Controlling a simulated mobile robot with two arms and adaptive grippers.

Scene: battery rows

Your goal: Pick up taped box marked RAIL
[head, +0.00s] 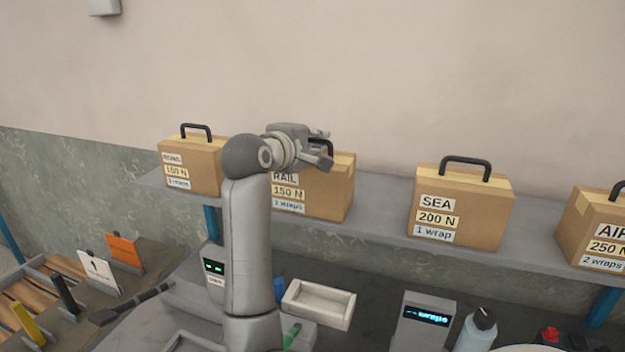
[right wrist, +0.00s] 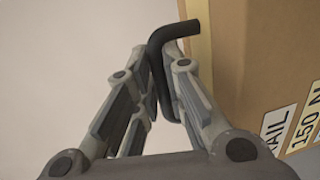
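My right gripper (head: 322,147) is at the box's black handle (right wrist: 160,48). In the right wrist view the handle runs between the two fingers, which are drawn in close on it (right wrist: 165,75). The box looks upright, and I see no clear gap below it. My left gripper is not in view.
Below are a pale tray (head: 318,303), a display unit (head: 425,325) and a bottle (head: 477,330).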

